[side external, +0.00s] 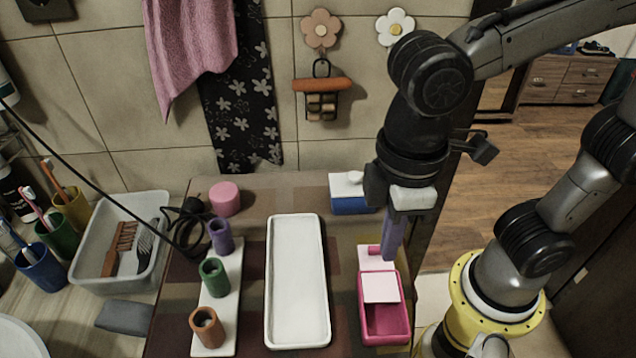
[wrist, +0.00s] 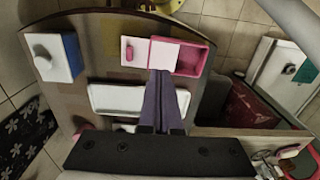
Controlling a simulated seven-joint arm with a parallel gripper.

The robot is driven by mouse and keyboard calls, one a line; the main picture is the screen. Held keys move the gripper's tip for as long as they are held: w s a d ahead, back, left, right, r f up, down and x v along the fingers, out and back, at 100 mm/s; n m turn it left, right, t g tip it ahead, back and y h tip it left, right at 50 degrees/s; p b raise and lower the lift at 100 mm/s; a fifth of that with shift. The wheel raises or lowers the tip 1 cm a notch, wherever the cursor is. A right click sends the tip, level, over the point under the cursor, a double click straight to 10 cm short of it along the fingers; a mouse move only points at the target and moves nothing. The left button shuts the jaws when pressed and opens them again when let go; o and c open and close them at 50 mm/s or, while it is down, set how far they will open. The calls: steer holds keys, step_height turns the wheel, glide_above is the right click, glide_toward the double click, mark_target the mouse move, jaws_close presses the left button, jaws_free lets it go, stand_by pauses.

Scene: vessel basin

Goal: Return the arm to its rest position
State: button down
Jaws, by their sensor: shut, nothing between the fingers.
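My gripper (side external: 391,254) points down with its two purple-grey fingers together and empty. In the side view its tips are just beside the pink box (side external: 398,330), near the white lid piece with a pink knob (side external: 375,252). In the wrist view the closed fingers (wrist: 163,74) reach toward the front edge of the pink box (wrist: 209,62). A white panel (side external: 380,288) covers part of the box, and the rest of its inside shows open and looks empty. I cannot tell whether the fingertips touch anything.
A white tray (side external: 320,262) lies left of the pink box. A blue box with white lid (side external: 350,205) stands behind. Purple, green and brown cups stand on a white strip (side external: 226,340) further left. A pink cylinder (side external: 224,199) stands at the back.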

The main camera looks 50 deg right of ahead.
steer(key=w+d+r+m+t, duration=0.1)
steer(key=d+m+t, duration=0.4)
steer(key=d, duration=1.3)
steer(key=m, duration=0.4)
steer(key=shift+d+r+t, duration=0.2)
steer(key=shift+r+t, duration=0.05)
steer(key=shift+t, duration=0.05)
